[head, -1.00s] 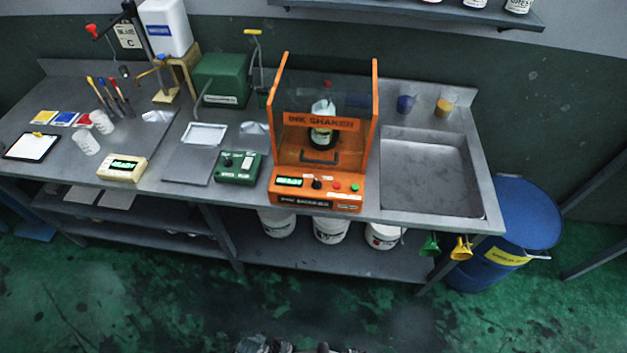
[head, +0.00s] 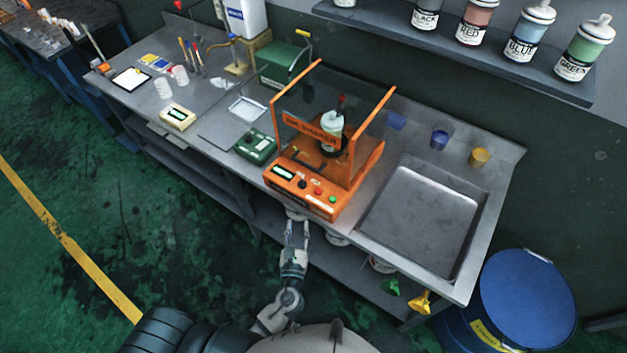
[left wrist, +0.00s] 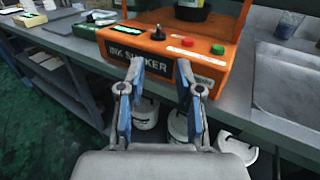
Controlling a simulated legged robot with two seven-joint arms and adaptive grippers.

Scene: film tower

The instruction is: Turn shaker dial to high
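The orange ink shaker (head: 322,200) stands on the metal bench, with a bottle (head: 332,122) inside its clear case. Its front panel carries a lit display, a black dial (head: 303,185), a red button and a green button. In the left wrist view the dial (left wrist: 158,33) shows above the "INK SHAKER" label; its pointer setting is too small to read. My left gripper (head: 297,226) is open and empty, in front of and below the panel, apart from the dial. Its two fingers (left wrist: 157,75) show spread in the left wrist view. My right gripper is not in view.
A green device (head: 256,147) sits left of the shaker, and a sink (head: 422,215) lies to its right. White buckets (head: 338,239) stand under the bench. Yellow and green funnels hang at the front edge near a blue barrel (head: 530,305). Ink bottles stand on the wall shelf.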

